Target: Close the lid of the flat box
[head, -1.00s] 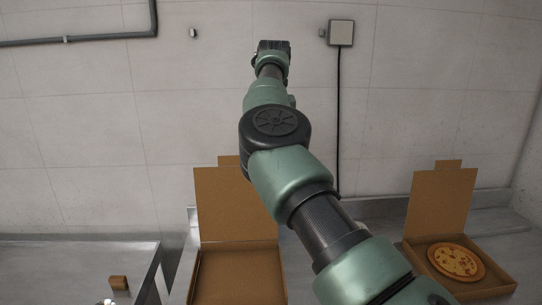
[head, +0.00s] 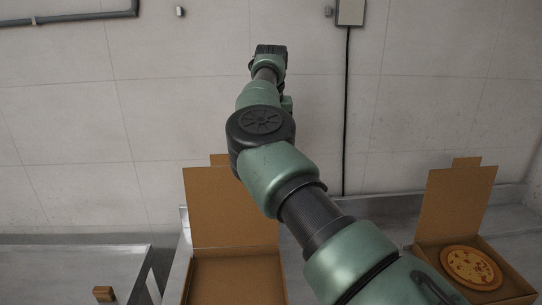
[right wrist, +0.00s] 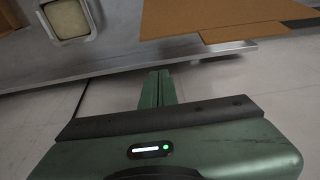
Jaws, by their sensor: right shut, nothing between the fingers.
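Two flat cardboard boxes stand open with their lids up in the head view. The left box (head: 238,283) shows a bare inside; its lid (head: 222,208) is upright and partly behind my right arm. The right box (head: 512,285) holds a pizza (head: 470,267); its lid (head: 455,210) is also raised. My right gripper (head: 270,50) is high above the left box's lid, in front of the wall. In the right wrist view its fingers (right wrist: 157,88) are together and empty, with a cardboard lid (right wrist: 215,18) beyond them, apart from them. My left gripper is not visible.
A metal counter (head: 200,228) runs along the tiled wall. A steel table (head: 70,265) at left bears a small brown block (head: 104,293). A wall box with a cable (head: 350,12) is at the top. A metal-rimmed container (right wrist: 68,18) shows in the wrist view.

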